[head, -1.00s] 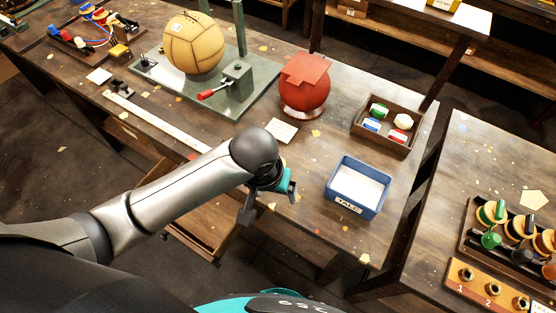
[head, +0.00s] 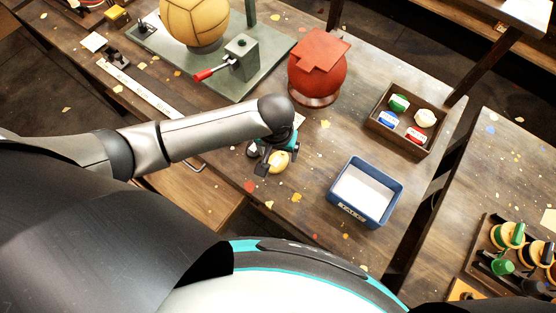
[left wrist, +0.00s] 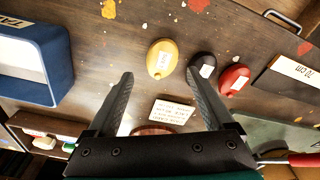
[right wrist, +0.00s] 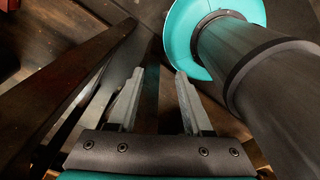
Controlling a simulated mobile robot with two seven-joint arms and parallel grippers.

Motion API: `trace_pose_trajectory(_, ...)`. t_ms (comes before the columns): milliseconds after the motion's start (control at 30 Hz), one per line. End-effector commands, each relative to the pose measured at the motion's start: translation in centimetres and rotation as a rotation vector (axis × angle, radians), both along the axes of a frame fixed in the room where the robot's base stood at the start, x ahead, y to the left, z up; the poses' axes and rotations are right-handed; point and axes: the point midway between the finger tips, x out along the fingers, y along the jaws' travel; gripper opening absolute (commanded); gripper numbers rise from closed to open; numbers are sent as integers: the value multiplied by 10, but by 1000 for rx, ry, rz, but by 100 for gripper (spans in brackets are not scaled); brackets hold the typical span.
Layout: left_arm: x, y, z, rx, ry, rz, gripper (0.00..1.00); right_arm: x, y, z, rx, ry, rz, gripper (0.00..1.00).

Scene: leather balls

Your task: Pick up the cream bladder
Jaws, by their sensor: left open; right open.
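The cream bladder (head: 278,162) is a small yellowish-cream oval on the wooden table, partly covered by my left gripper in the head view. In the left wrist view, the cream bladder (left wrist: 161,52) has a white label and lies just beyond and between the open fingers. My left gripper (left wrist: 160,78) is open and empty; it also shows in the head view (head: 268,156). A black bladder (left wrist: 203,64) and a red bladder (left wrist: 234,79) lie to the right of the cream one. My right gripper (right wrist: 158,78) is open and empty, away from the bladders.
A blue talc box (head: 391,210) stands right of my left gripper. Behind are a red ball-like form (head: 318,78), a brown tray (head: 392,140) of small items, and a green stand (head: 255,72) with a tan ball. A white card (left wrist: 172,112) lies near the bladders.

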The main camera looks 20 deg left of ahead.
Motion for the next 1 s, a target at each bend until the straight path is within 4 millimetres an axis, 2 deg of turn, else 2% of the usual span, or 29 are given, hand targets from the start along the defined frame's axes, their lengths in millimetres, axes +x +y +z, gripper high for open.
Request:
trace_pose_trajectory(100,2,0,-12,0,-1,0,86,11,1,-2,2,-18,1,50)
trace_pose_trajectory(200,3,0,-16,-1,-2,0,86,17,2,-2,3,-28,2,50)
trace_pose_trajectory(367,4,2,-28,1,-1,-1,86,17,2,-4,4,-30,2,50)
trace_pose_trajectory(633,9,3,-61,0,0,-1,86,16,2,-11,4,-28,2,50)
trace_pose_trajectory(1000,10,3,-67,-2,-1,-1,86,12,2,-12,3,-21,2,50)
